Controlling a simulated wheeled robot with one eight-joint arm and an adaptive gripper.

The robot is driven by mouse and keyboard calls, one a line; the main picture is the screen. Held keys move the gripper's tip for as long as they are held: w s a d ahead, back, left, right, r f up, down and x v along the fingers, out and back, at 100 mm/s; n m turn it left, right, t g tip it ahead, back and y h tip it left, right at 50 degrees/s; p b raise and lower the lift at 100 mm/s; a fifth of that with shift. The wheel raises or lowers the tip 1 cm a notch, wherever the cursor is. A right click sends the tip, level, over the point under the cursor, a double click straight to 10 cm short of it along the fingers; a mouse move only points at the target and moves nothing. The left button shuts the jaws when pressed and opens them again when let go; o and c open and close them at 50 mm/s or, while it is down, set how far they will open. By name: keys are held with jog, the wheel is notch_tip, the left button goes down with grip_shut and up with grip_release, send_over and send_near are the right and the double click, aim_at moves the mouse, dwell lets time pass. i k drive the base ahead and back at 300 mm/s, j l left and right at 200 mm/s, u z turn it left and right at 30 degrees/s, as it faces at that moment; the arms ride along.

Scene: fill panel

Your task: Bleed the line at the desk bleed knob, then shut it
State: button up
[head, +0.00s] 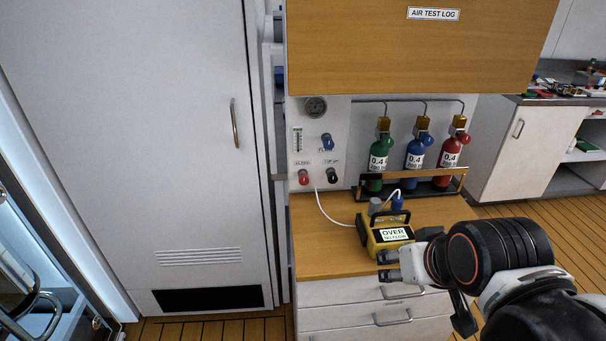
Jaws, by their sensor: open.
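A white panel (309,128) stands at the back left of the wooden desk (318,244). Low on its left is a red knob (303,178) under a small label that seems to read bleed. A dark knob (331,176) sits to its right, and a blue knob (327,141) is above. How far any knob is turned is too small to tell. My gripper (386,266) is open and empty near the desk's front edge, pointing left. It is in front of the yellow tester, well to the lower right of the red knob, touching no knob.
The yellow tester (376,247) reads "OVER, NO FLOW"; a white hose (325,212) runs from the panel to it. Green (377,175), blue (414,170) and red (450,175) cylinders stand behind a rail. A wooden cabinet (420,55) overhangs the desk. The desk's left front is clear.

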aim_at(303, 178)
jog(key=k+j, duration=0.1)
jog(key=j, duration=0.35)
jog(key=k+j, duration=0.1)
jog(key=j, duration=0.4)
jog(key=k+j, duration=0.1)
jog(key=j, duration=0.35)
jog(key=k+j, duration=0.1)
jog(key=j, duration=0.35)
